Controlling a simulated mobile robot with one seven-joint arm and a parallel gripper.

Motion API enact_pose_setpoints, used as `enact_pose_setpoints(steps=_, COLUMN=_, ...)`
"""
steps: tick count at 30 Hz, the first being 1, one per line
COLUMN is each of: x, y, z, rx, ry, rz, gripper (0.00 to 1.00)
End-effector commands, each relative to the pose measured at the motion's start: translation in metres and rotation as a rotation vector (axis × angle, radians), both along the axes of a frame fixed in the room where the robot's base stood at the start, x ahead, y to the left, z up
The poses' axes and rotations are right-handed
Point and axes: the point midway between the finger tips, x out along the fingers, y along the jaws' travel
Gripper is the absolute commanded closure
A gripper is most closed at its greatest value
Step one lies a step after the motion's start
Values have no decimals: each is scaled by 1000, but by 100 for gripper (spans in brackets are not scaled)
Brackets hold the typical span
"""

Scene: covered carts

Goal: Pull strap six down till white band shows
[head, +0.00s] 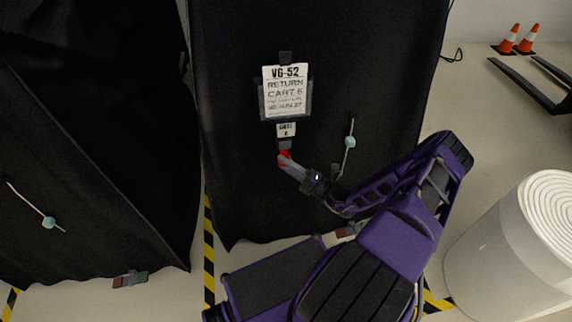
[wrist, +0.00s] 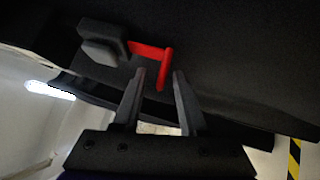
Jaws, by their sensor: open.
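A covered cart (head: 240,150) hung with black cloth stands ahead, with a card reading VG-52 RETURN CART 6 (head: 285,92) on its front. A small tag (head: 286,130) marked 6 hangs below it, above a dark buckle. A red strap (head: 284,154) comes out of the buckle; in the wrist view the strap (wrist: 150,50) leaves a dark block (wrist: 101,46) and bends over. My gripper (wrist: 159,76) is open, and the strap's bent end shows between its fingertips; I cannot tell whether they touch. No white band is visible on the strap.
A cord with a pale teal bead (head: 350,142) hangs right of the strap. Another black-covered cart (head: 90,150) stands at left. A large white roll (head: 510,250) is at lower right, with forks and orange cones (head: 509,38) behind.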

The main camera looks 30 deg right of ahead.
Motion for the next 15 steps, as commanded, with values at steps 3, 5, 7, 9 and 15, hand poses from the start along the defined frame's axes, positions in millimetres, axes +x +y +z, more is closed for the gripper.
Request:
enact_pose_setpoints(steps=3, x=0, y=0, z=0, rx=0, ry=0, rz=0, gripper=58)
enact_pose_setpoints(steps=5, x=0, y=0, z=0, rx=0, ry=0, rz=0, gripper=58)
enact_pose_setpoints(steps=7, x=0, y=0, z=0, rx=0, ry=0, rz=0, gripper=65)
enact_pose_setpoints(steps=9, x=0, y=0, z=0, rx=0, ry=0, rz=0, gripper=78)
enact_pose_setpoints(steps=15, x=0, y=0, z=0, rx=0, ry=0, rz=1, gripper=100)
